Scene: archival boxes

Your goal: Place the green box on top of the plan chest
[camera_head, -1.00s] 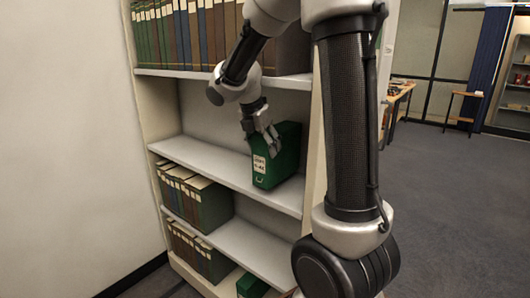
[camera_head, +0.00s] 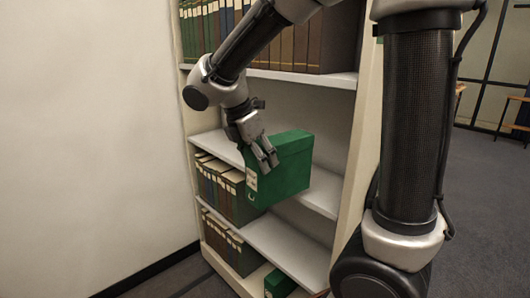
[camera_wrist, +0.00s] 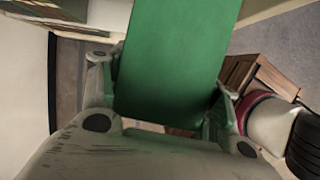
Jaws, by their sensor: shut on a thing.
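The green box (camera_head: 285,168) has a pale label on its narrow front end. My gripper (camera_head: 265,160) is shut on it from above, and the box is held tilted in front of the bookcase's middle shelves. In the wrist view the green box (camera_wrist: 172,60) fills the space between the two fingers of my gripper (camera_wrist: 163,95). A brown wooden piece of furniture with drawer-like fronts (camera_wrist: 255,78) shows at the right of the wrist view; it may be the plan chest, but I cannot tell for sure. The plan chest does not show in the head view.
The bookcase (camera_head: 362,120) holds rows of dark volumes (camera_head: 225,190). Another green box (camera_head: 279,284) lies on its bottom shelf. A plain wall (camera_head: 90,130) stands at the left. Open grey carpet (camera_head: 485,215) lies at the right, with wooden tables behind.

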